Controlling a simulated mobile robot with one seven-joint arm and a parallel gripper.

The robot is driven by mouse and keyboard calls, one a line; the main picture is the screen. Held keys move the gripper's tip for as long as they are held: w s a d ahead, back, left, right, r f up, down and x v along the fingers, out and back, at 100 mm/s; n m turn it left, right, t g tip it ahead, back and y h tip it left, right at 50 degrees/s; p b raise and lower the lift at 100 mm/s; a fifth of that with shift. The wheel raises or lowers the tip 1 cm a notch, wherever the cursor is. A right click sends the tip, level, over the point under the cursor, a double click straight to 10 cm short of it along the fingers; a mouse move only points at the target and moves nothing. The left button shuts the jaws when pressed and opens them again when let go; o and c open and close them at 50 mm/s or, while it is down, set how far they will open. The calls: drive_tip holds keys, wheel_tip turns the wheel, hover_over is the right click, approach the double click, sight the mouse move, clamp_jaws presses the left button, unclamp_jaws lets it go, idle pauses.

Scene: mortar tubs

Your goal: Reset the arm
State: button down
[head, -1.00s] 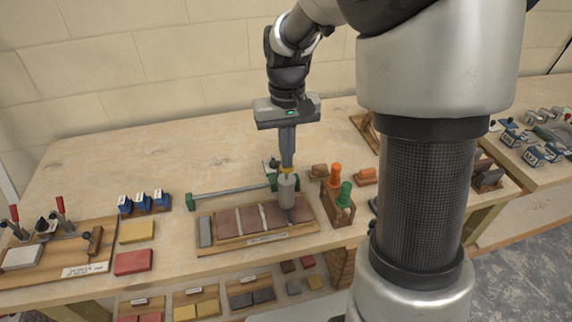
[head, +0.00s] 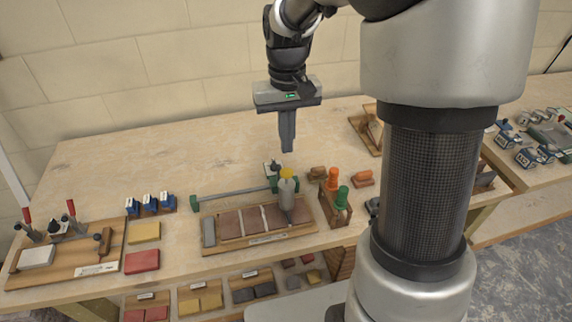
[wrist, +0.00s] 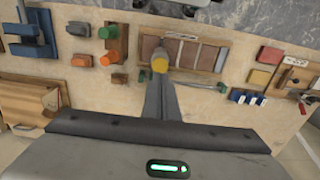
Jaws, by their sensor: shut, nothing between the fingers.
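My gripper (head: 288,146) is shut and empty. It hangs above the back part of the wooden workbench (head: 110,175), pointing down, clear of everything. A grey bottle with a yellow cap (head: 287,190) stands upright at the right part of a wooden tray of brown tiles (head: 262,240), in front of and below my fingertips. In the wrist view my shut fingers (wrist: 155,85) point towards the yellow cap (wrist: 159,65), which lies just beyond their tips in the picture.
A wooden holder with orange and green handles (head: 335,205) stands right of the tray. A green-ended bar clamp (head: 232,193) lies behind it. Blue boxes (head: 148,203), yellow and red blocks (head: 142,261) and a clamp board (head: 60,265) are left. The bench's back left is clear.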

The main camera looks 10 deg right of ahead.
drive_tip(key=shift+r, duration=0.1)
idle(0.3)
drive_tip(key=s+r+t, duration=0.2)
drive_tip(key=s+r, duration=0.3)
drive_tip(key=s, duration=0.4)
drive_tip(key=s+r+t, duration=0.3)
drive_tip(key=s+r, duration=0.2)
drive_tip(key=s, duration=0.4)
drive_tip(key=shift+s+r+t, duration=0.25)
drive_tip(key=shift+r+t, duration=0.05)
